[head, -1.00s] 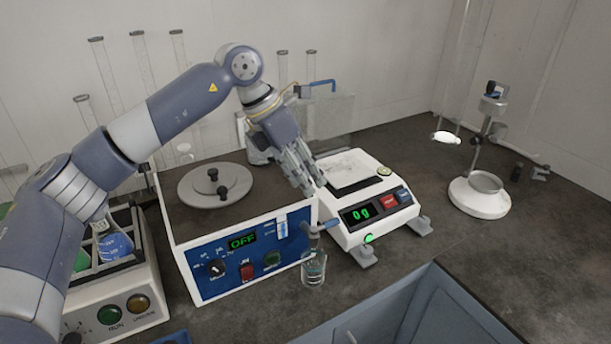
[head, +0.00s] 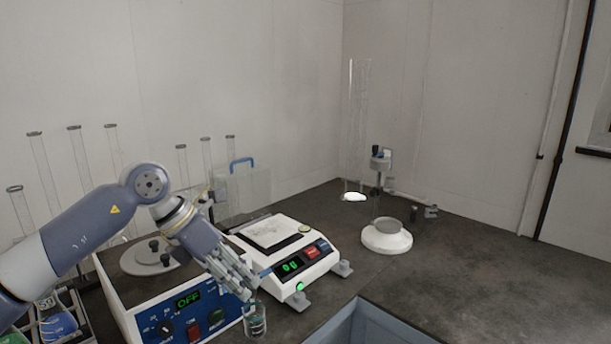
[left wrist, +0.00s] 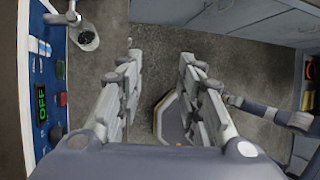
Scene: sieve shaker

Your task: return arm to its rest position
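My left gripper (head: 244,288) is over the front right corner of the sieve shaker (head: 190,318), close to a small glass beaker (head: 256,322) in the head view. In the left wrist view the two fingers of this gripper (left wrist: 157,75) stand wide apart with nothing between them, only the dark floor below. The shaker's blue panel (left wrist: 40,75) lies at the left of that view, with the beaker (left wrist: 88,38) at the upper left. The shaker display reads OFF. My right gripper does not show in either view.
A balance (head: 290,262) with a lit display stands right of the shaker. A white stand (head: 386,238) is farther right. Several glass tubes (head: 80,155) stand behind my left arm. The counter (head: 450,270) at the right is largely bare.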

